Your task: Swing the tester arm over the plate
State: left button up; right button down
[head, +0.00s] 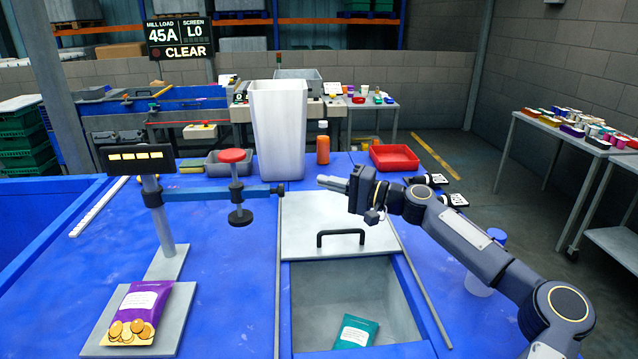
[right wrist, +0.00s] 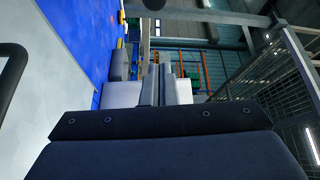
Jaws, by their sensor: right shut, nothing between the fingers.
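The tester stands on the left of the blue table, with a grey post (head: 160,220) and a display on top. My left gripper is out of view.
A grey lid (head: 335,215) with a black handle lies right of the tester, behind an open bin (head: 350,290) holding a teal packet (head: 356,331). A tall white container (head: 278,130), an orange bottle (head: 323,146) and a red tray (head: 394,158) stand behind.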

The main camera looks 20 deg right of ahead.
jog(key=p+x, duration=0.3)
jog(key=x, duration=0.5)
jog(key=s, duration=0.1)
jog(key=s+a, duration=0.2)
jog(key=shift+s+f, duration=0.15)
jog(key=shift+f, duration=0.2)
jog(key=shift+s, duration=0.1)
